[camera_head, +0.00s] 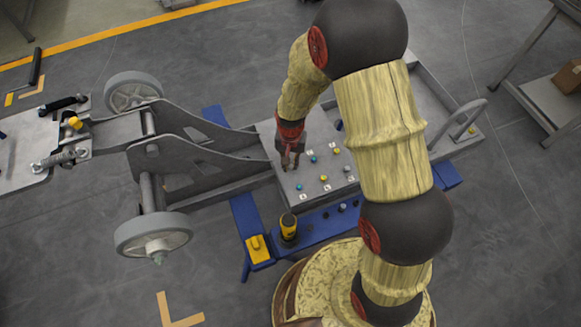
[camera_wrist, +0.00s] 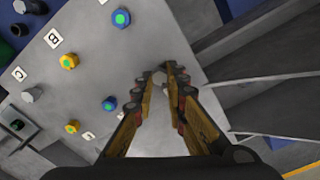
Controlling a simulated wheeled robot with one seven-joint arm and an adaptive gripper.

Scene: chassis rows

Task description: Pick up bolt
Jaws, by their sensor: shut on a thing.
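My gripper (camera_head: 289,162) is low over the left part of the grey plate (camera_head: 283,183). In the wrist view my gripper (camera_wrist: 166,76) has its fingertips close together, shut on a bolt that is mostly hidden between them. Other bolts stand on the plate to the left in the wrist view: a gold one with a green centre (camera_wrist: 68,61), a blue one (camera_wrist: 121,18), a second blue one (camera_wrist: 109,103) and a second gold one (camera_wrist: 72,127). A grey bolt (camera_wrist: 31,95) stands farther left.
Small lettered labels, such as B (camera_wrist: 54,39), lie among the bolts. The grey chassis (camera_head: 190,145) with wheels adjoins the plate on the left. A yellow-and-black tool (camera_head: 288,228) stands on the blue frame (camera_head: 249,216) in front. My arm hides part of the right side.

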